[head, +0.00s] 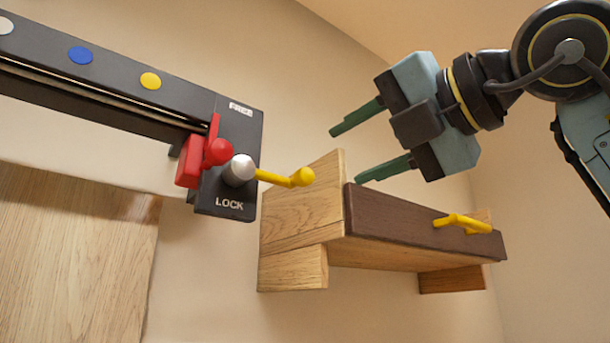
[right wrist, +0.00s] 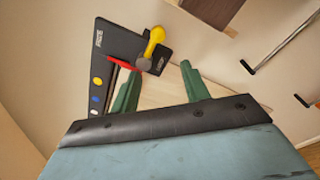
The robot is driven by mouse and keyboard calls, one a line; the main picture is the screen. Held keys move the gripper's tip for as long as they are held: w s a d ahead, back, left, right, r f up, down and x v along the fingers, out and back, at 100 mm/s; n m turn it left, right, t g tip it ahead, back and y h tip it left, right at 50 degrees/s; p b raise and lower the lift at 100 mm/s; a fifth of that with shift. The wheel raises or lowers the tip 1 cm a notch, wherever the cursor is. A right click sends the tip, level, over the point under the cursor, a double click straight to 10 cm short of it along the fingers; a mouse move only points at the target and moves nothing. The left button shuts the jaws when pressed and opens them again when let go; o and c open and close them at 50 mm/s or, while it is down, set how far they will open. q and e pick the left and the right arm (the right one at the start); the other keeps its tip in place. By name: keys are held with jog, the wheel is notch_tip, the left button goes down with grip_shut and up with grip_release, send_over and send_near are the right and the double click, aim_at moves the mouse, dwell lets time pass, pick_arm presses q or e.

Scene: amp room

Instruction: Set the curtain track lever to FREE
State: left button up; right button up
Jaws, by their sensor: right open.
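The black curtain track (head: 110,75) runs in from the upper left in the head view and ends in a black plate (head: 228,185). The plate reads LOCK at its lower end; a small white label near its top is too small to read surely. The yellow lever (head: 285,178) sits on a silver hub (head: 238,170) and points right, its round knob outward. It also shows in the right wrist view (right wrist: 155,38). My right gripper (head: 348,154) is open and empty, to the right of the knob and apart from it. My left gripper is not in view.
A red stop with a round knob (head: 217,152) sits left of the hub. A wooden shelf (head: 300,200) with a dark drawer front (head: 390,213) and yellow handle (head: 462,222) is on the wall below my right gripper. A wooden panel (head: 75,260) is at lower left.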

aim_at(310, 173)
jog(key=shift+m+t+h, duration=0.4)
jog(key=shift+m+h, duration=0.1)
jog(key=p+x, duration=0.1)
jog(key=x, duration=0.2)
jog(key=r+p+x, duration=0.1)
jog(key=p+x, duration=0.1)
jog(key=x, duration=0.2)
jog(key=p+x, duration=0.2)
jog(key=x, duration=0.2)
jog(key=shift+w+d+r, duration=0.2)
jog(key=shift+w+d, duration=0.05)
jog(key=shift+d, duration=0.1)
jog(key=shift+w+a+f+p, duration=0.1)
jog(key=shift+w+a+p, duration=0.3)
jog(key=shift+w, duration=0.15)
jog(key=shift+c, duration=0.5)
grip_shut()
